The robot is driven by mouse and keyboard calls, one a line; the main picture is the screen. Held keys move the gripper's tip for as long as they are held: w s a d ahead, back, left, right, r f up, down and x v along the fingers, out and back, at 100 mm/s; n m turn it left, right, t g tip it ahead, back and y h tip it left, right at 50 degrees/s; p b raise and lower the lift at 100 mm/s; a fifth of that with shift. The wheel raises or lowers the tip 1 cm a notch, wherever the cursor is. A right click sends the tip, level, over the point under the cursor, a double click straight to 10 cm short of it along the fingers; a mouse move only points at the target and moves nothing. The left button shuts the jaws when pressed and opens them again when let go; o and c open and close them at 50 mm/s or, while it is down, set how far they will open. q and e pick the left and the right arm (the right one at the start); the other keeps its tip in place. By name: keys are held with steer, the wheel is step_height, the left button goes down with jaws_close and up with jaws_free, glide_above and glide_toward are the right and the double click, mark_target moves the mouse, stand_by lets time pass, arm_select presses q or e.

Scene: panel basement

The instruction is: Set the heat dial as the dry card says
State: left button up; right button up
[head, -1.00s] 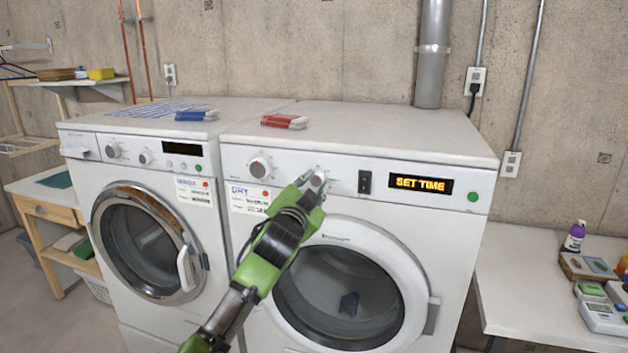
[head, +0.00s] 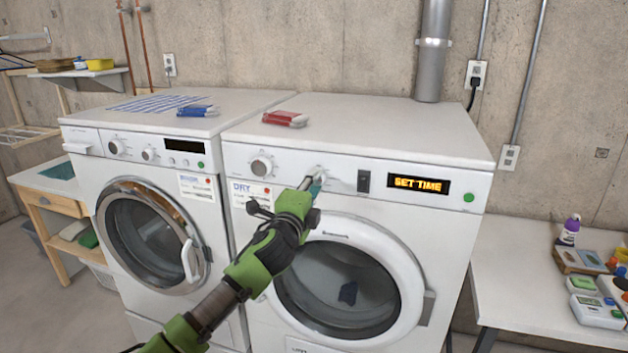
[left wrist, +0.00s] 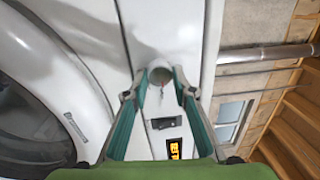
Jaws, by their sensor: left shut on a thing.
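The dryer (head: 450,150) is the right-hand white machine. Its panel has a left dial (head: 262,165) and a right dial (head: 319,172); I cannot read which is marked for heat. My left gripper (head: 314,186) reaches the right dial and is shut on it. My right gripper is not in view.
Right of the held dial are a black rocker switch (head: 364,181), a display (head: 418,185) reading SET TIME and a green button (head: 468,198). The washer (head: 140,140) stands left. A red-and-white item (head: 285,118) lies on the dryer top. A cluttered table (head: 510,270) stands right.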

arm_select(q)
steer(key=shift+f+m+p, duration=0.1)
steer(key=shift+m+p, duration=0.2)
steer(key=shift+m, duration=0.6)
steer(key=o, duration=1.1)
steer(key=v, duration=1.2)
steer(key=shift+w+a, duration=0.1)
steer(key=shift+a, duration=0.1)
